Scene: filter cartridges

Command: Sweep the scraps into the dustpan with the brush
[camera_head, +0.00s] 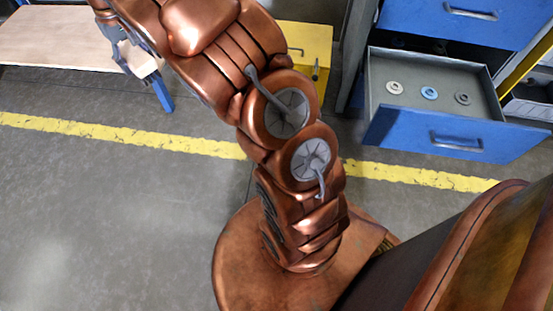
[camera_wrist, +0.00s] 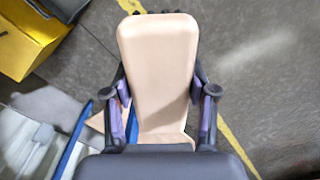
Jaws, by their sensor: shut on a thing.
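My gripper (camera_wrist: 160,88) is shut on a pale tan, flat body with rounded corners, which looks like the brush (camera_wrist: 158,50). In the head view my gripper (camera_head: 123,52) is at the upper left, by the right end of the pale-topped table (camera_head: 55,38). What it holds is hard to tell from the table there. I cannot make out any scraps or a dustpan in either view.
An open blue drawer (camera_head: 455,140) at the upper right holds a pale ring (camera_head: 394,88), a blue ring (camera_head: 429,93) and a dark ring (camera_head: 463,99). A yellow cabinet (camera_head: 305,45) stands behind my arm. The grey floor (camera_head: 100,220) at left is clear.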

